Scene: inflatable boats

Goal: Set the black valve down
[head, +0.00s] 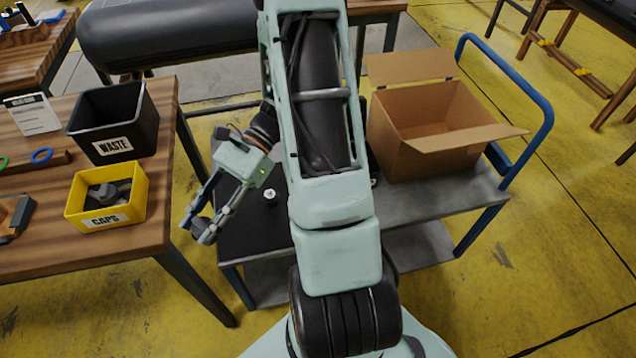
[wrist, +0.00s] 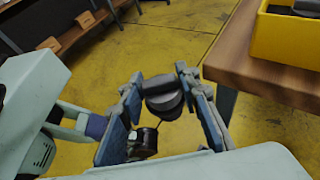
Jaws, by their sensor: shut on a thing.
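My gripper (head: 198,228) hangs in the open gap between the wooden table and the cart, tilted down and to the left in the head view. It is shut on the black valve (wrist: 163,98), a dark rounded piece held between the fingertips in the wrist view. In the head view the valve (head: 202,225) is small and partly hidden by the fingers. The floor shows behind it, and it touches no surface that I can see. A dark cylinder (wrist: 143,141) shows between the fingers lower in the wrist view; I cannot tell what it belongs to.
The wooden table (head: 60,250) at left holds a yellow CAPS box (head: 130,215) with grey pieces and a black WASTE bin (head: 150,130). The cart (head: 440,198) carries a black mat (head: 240,235), a small dark item with a pale top (head: 270,195), and an open cardboard box (head: 430,155).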

